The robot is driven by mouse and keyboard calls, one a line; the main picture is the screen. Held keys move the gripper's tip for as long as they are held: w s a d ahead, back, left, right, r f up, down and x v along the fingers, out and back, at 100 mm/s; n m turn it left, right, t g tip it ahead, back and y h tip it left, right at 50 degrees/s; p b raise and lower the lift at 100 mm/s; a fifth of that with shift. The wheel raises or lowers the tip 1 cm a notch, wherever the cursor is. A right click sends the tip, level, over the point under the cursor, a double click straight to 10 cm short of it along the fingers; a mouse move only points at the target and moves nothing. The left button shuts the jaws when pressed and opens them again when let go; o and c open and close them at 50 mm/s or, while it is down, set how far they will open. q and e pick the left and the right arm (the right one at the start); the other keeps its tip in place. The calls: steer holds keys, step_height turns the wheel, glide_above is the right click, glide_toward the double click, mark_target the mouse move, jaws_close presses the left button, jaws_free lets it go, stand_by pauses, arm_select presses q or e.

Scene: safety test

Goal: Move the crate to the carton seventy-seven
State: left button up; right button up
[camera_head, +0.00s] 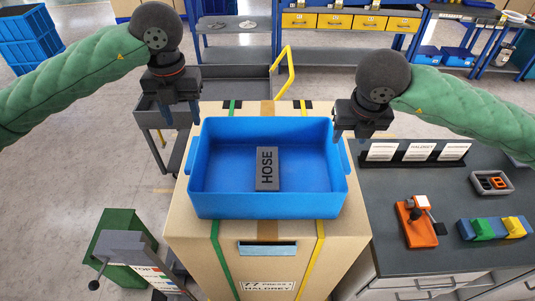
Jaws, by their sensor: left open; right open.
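A blue crate (220,205) sits on top of a large brown carton (195,245) in the middle of the head view. The carton has green and yellow straps and a front label that reads 77 with smaller text. A grey block marked HOSE (267,169) lies inside the crate. My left gripper (182,118) is open and empty, above and just left of the crate's back left corner. My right gripper (350,132) is open and empty, close to the crate's back right corner. I cannot tell whether it touches the rim.
A grey cart (160,128) stands behind and left of the carton. A dark worktop (390,190) at the right holds an orange device (416,222), a small grey tray (492,183) and coloured blocks (494,228). A green box (122,235) stands at the lower left. Floor is clear at left.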

steer(key=shift+v, duration=1.85)
